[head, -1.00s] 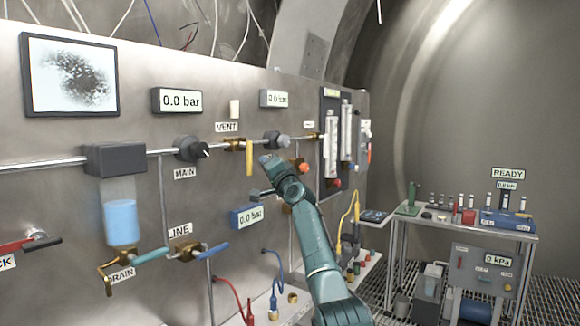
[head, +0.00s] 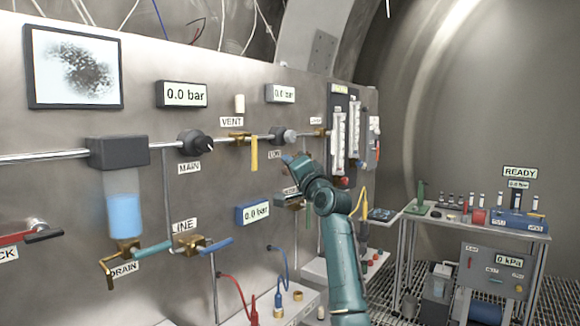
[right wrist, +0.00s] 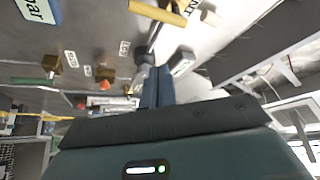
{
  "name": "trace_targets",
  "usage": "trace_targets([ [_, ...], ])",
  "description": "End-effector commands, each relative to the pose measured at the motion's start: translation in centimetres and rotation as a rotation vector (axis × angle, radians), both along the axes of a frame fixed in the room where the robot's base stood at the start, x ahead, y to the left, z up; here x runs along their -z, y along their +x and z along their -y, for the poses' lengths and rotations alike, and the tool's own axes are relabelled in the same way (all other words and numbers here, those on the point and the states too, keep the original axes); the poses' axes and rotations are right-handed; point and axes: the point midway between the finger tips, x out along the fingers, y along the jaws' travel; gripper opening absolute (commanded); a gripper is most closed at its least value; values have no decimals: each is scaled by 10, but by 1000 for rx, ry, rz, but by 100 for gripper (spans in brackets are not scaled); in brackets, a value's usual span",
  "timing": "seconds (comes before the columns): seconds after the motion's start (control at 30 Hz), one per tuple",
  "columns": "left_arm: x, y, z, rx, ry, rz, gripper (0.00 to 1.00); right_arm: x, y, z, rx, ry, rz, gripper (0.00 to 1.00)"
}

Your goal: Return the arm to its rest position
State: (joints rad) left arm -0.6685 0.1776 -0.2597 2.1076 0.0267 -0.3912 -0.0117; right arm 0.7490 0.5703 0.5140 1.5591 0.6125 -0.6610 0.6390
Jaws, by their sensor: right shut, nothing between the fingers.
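My right gripper (head: 288,159) reaches up in front of the steel panel (head: 70,190), just below the grey knob (head: 284,135) on the pipe. In the right wrist view my right gripper's fingers (right wrist: 157,88) are shut together with nothing between them. The fingertips show close to the dark knob (right wrist: 142,55) in that view, and I cannot tell whether they touch it. The teal arm stands raised from the bottom of the head view and hides part of the panel's lower right. My left gripper is not in view.
The yellow VENT lever (head: 254,153), black MAIN knob (head: 195,142) and blue LINE lever (head: 217,245) stick out of the panel. Flow tubes (head: 339,142) stand at its right end. A trolley (head: 480,226) with small items is at the right. Open floor lies between.

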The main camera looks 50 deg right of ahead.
Motion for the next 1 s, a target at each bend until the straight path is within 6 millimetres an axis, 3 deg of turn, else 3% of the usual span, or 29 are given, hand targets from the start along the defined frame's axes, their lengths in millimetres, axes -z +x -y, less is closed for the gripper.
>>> trace_targets([
  [0.67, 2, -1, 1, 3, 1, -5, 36, 5, 2, -4, -3, -8, -17, 0],
  [0.77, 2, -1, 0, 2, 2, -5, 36, 29, 11, -21, -17, -50, -92, 0],
  [0.83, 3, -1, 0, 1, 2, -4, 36, 60, 20, -44, -37, -102, -187, 0],
  [1.0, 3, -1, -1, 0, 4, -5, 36, 166, 27, -116, -119, -278, -487, 0],
])
